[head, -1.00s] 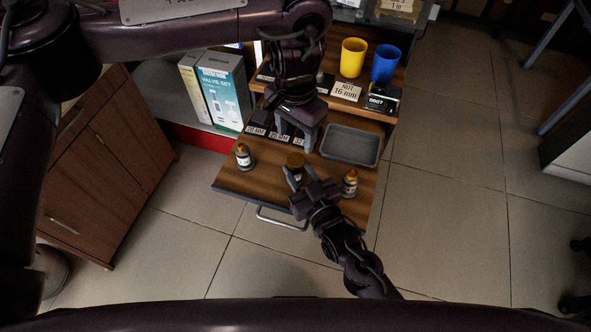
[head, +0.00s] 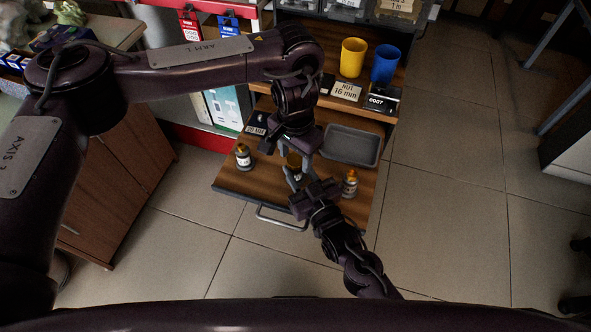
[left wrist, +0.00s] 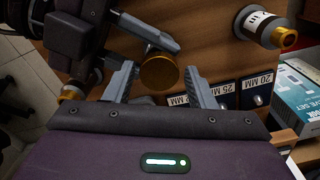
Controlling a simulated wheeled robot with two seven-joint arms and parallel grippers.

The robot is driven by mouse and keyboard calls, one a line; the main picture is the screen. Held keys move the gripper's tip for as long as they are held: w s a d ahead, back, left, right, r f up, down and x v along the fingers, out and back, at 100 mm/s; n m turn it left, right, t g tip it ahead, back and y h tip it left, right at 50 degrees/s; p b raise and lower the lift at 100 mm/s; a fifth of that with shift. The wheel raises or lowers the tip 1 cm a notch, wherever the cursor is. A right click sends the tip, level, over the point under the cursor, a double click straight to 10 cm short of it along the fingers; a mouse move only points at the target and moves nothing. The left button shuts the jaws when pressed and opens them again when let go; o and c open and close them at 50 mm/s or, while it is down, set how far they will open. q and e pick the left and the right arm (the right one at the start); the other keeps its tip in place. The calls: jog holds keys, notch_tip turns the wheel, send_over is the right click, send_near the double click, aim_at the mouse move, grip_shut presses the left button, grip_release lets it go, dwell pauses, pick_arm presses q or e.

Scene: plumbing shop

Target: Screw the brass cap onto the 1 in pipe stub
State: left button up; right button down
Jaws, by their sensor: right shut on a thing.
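The brass cap (left wrist: 159,72) shows as a round gold disc in the left wrist view, on top of the middle pipe stub (head: 297,175). I cannot tell how far it is threaded. The stub stands on the wooden shelf board, partly hidden by both grippers. My right gripper (head: 297,180) is shut around the stub below the cap, from the front. My left gripper (left wrist: 158,80) comes from above, open, its fingers on either side of the cap, with gaps visible. In the head view it covers much of the cap.
Similar brass-topped stubs stand at left (head: 243,157) and right (head: 350,183). A grey tray (head: 350,146) lies behind right. Size-marked holders (left wrist: 225,92) stand behind the cap. Yellow (head: 352,58) and blue (head: 383,64) cups stand on the upper shelf.

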pick_arm(q)
jog(key=c, duration=0.8)
jog(key=m, duration=0.7)
jog(key=shift+m, duration=0.3)
jog(key=m, duration=1.2)
jog(key=shift+w+m, duration=0.1)
jog(key=shift+m, duration=0.2)
jog(key=m, duration=1.3)
jog(key=o, duration=1.1)
jog(key=shift+o, duration=0.2)
